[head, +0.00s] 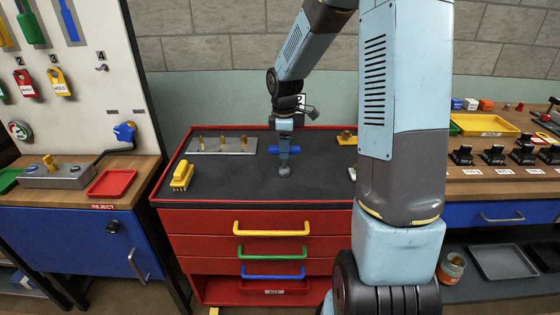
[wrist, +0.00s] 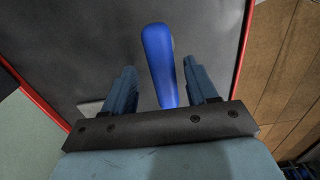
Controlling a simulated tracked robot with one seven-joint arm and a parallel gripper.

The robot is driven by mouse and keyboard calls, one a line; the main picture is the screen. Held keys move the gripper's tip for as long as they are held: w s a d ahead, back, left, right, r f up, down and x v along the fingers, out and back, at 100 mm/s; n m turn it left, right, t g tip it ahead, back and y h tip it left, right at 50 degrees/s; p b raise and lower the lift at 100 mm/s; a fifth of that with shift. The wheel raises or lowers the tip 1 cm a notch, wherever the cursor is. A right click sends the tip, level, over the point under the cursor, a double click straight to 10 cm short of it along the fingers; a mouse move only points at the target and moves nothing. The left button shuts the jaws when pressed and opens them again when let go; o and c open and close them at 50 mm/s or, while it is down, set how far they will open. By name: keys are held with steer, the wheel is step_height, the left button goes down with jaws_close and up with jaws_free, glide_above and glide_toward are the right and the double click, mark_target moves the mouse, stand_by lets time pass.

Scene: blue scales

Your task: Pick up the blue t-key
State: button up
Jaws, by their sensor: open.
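The blue t-key (head: 294,150) stands on the dark top of the red drawer cabinet; in the head view its blue crossbar shows on both sides of my fingers, with a grey foot below. In the wrist view its rounded blue bar (wrist: 160,60) lies lengthwise between my fingers. My gripper (head: 284,147) points down over the t-key and is open. In the wrist view my gripper (wrist: 161,88) has a finger on each side of the bar, with a gap showing at each. The key's lower part is hidden there.
A yellow-handled brush (head: 181,176) sits at the cabinet top's left. A grey plate with brass pegs (head: 221,145) lies behind it. A brass-coloured part (head: 346,136) is at the back right. The red cabinet rim (head: 168,165) is raised. The front middle is clear.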

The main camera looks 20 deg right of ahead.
mark_target(284, 161)
steer(key=shift+f, duration=1.5)
jaws_close()
